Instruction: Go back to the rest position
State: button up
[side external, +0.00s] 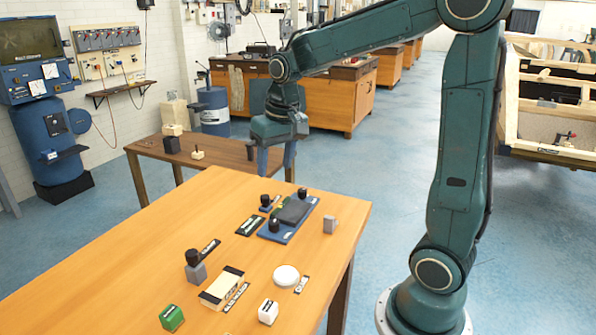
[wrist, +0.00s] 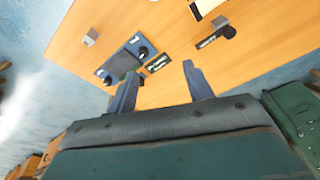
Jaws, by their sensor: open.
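My gripper (side external: 276,168) hangs from my arm above the far edge of the orange wooden table (side external: 130,250), fingers pointing down. Its two fingers are apart with nothing between them. In the wrist view my gripper (wrist: 160,75) also shows open and empty, with the table beyond the fingertips. A blue plate with a dark pad (side external: 292,212) and black knobs lies on the table below and to the right of the gripper. It shows in the wrist view (wrist: 124,62) too, past the left finger.
On the table are a grey block (side external: 330,225), a white round piece (side external: 286,276), a cream block (side external: 222,287), a green cube (side external: 172,317), a white cube (side external: 268,311) and a black-knobbed grey block (side external: 196,270). A darker side table (side external: 230,155) stands behind. The table's left part is clear.

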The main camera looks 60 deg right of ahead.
jog(key=s+a+r+n+t, duration=0.1)
jog(key=s+a+n, duration=0.1)
jog(key=s+a, duration=0.3)
jog(key=s+a+r+n+t, duration=0.1)
jog(key=s+a, duration=0.4)
jog(key=s, duration=0.7)
jog(key=shift+s+r+n+t+y, duration=0.3)
jog(key=shift+n+t, duration=0.4)
jog(key=shift+n, duration=0.3)
jog(key=shift+w+d, duration=0.1)
jog(key=shift+w, duration=0.1)
dwell(0.7)
jog(key=w+d+f+m+g, duration=0.1)
jog(key=w+d+m+g, duration=0.1)
jog(key=w+d, duration=0.35)
jog(key=w+d+m+g, duration=0.1)
jog(key=w+d+m, duration=0.1)
jog(key=w, duration=0.7)
jog(key=w+d+f+m+g, duration=0.2)
jog(key=w+d+f+m, duration=0.2)
jog(key=w+d+f, duration=0.6)
notch_tip(320, 180, down, 2)
jog(key=shift+d+f+g, duration=0.1)
jog(key=shift+d+g, duration=0.2)
jog(key=shift+d, duration=0.95)
